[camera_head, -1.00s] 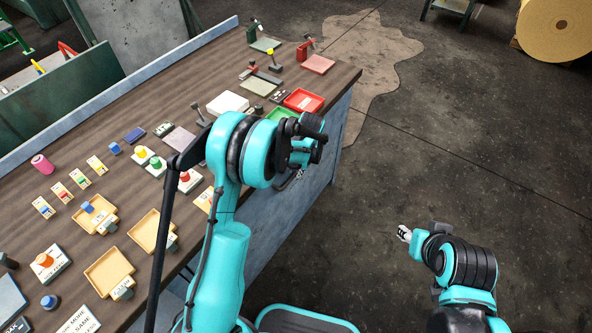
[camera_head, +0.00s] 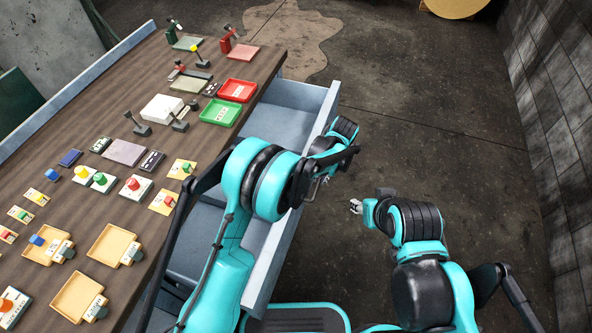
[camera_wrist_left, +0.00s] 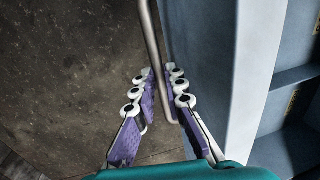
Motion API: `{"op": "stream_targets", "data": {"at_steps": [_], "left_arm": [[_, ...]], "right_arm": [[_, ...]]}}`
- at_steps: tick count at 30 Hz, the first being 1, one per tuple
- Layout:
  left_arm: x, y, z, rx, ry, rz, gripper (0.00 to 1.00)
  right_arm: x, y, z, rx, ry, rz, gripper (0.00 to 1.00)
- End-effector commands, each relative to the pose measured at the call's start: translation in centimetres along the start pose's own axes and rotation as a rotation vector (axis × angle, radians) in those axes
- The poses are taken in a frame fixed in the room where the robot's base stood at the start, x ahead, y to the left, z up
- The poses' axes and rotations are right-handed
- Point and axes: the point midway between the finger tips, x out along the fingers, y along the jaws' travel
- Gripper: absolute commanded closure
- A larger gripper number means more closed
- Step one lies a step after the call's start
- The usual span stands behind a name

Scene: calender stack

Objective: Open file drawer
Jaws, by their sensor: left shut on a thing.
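The grey-blue file drawer (camera_head: 270,262) stands pulled out from the right side of the wooden-topped desk, its inside showing in the head view. The drawer's front panel (camera_wrist_left: 238,70) also shows in the left wrist view. My left gripper (camera_head: 323,183) is at the drawer's outer face; its fingertips are small and partly hidden by my arm in the head view. In the left wrist view my left gripper (camera_wrist_left: 160,85) is shut around the drawer's metal bar handle (camera_wrist_left: 152,40). My right gripper (camera_head: 355,206) hangs over the floor, apart from the drawer, too small to tell its jaws.
The desk top (camera_head: 105,185) bears stamps, a red tray (camera_head: 237,90), a green tray (camera_head: 219,112) and tan trays (camera_head: 115,245). Open dark floor (camera_head: 440,110) lies right of the drawer, up to a brick wall (camera_head: 555,130).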

Motion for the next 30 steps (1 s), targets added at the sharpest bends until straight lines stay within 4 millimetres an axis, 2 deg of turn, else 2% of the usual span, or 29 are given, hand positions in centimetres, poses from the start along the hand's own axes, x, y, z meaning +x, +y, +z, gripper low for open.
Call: {"op": "stream_targets", "data": {"at_steps": [1,3,9,15,24,25,27,30], "left_arm": [[-0.2,1.3,0.0,0.005,0.0,0.0,1.0],[-0.5,2.7,0.1,0.004,0.0,0.0,1.0],[-0.9,5.1,0.0,0.002,0.0,0.0,1.0],[-1.1,6.0,0.0,0.001,0.0,0.0,1.0],[-1.1,6.0,0.0,0.0,0.001,0.0,1.0],[-1.1,6.0,0.0,0.0,0.001,0.0,0.86],[-1.1,5.9,0.0,0.0,0.001,0.0,0.68],[-1.1,5.9,0.0,0.0,0.001,0.0,0.68]], "right_arm": [[0.0,0.0,0.0,0.0,0.0,0.0,0.6],[0.0,0.0,0.0,0.0,0.0,0.0,0.6],[0.0,0.0,0.0,0.0,0.0,0.0,0.6],[0.0,0.0,0.0,0.0,0.0,0.0,0.6],[0.0,0.0,0.0,0.0,0.0,0.0,0.6],[0.0,0.0,0.0,0.0,0.0,0.0,0.6],[0.0,0.0,0.0,0.0,0.0,0.0,0.6],[0.0,0.0,0.0,0.0,0.0,0.0,0.6]]}}
